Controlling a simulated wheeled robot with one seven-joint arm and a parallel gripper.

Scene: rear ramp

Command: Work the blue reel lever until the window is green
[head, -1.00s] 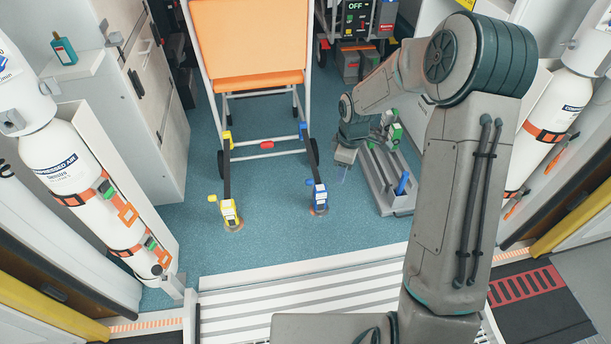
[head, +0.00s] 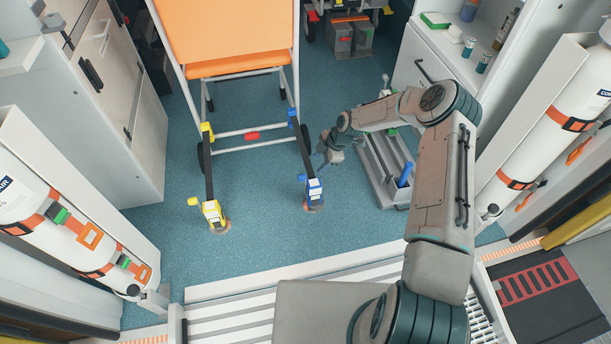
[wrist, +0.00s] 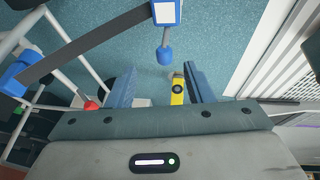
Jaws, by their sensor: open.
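The blue reel (head: 314,192) sits on the floor at the front right of the chair, with a dark strap running up to a blue hook (head: 292,116) on the frame. Its lever (head: 302,177) sticks out to the left. In the wrist view the reel (wrist: 166,12) is at the top edge and the lever's blue knob (wrist: 164,56) points toward my jaws. My gripper (wrist: 160,82) is open and empty, its fingers either side of the line of the knob, which lies just beyond the tips. In the head view my gripper (head: 328,154) is just above the reel. I cannot make out the window's colour.
A yellow reel (head: 214,214) with its own strap stands to the left. The orange chair (head: 230,35) stands behind both reels. A grey tray with a blue handle (head: 405,174) lies to the right. Floor in front of the reels is clear.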

